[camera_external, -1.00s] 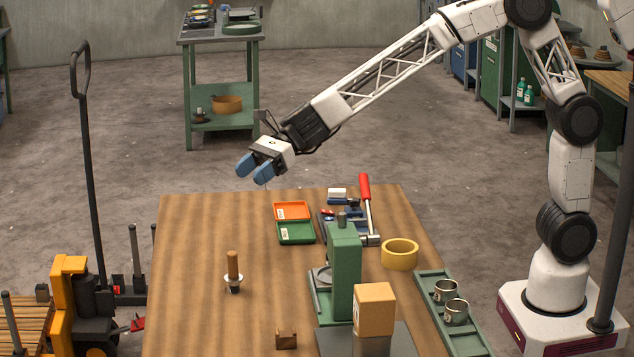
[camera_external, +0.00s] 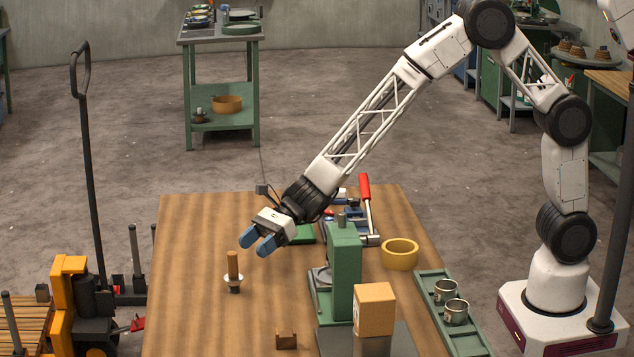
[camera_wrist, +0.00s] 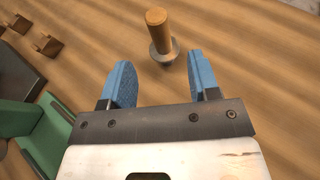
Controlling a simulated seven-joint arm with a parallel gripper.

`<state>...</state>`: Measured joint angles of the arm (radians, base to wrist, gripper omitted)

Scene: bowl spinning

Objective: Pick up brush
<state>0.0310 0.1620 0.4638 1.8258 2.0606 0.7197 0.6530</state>
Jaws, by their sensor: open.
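The brush (camera_external: 233,266) stands upright on the wooden table, left of the green machine in the external view. It has a wooden handle, a pale collar and a dark lower end. My gripper (camera_external: 257,245) is open and empty, with blue fingers, just to the right of the brush's handle and apart from it. In the wrist view the brush (camera_wrist: 158,30) shows beyond the fingertips, roughly between their lines, and my gripper (camera_wrist: 161,68) has a wide gap. The brush's lower end is hidden there.
A green press-like machine (camera_external: 345,270) stands right of the brush. A small brown block (camera_external: 286,340) lies near the front. A yellow ring (camera_external: 400,254) and a green tray with metal cups (camera_external: 434,290) are farther right. The table's left side (camera_external: 190,310) is clear.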

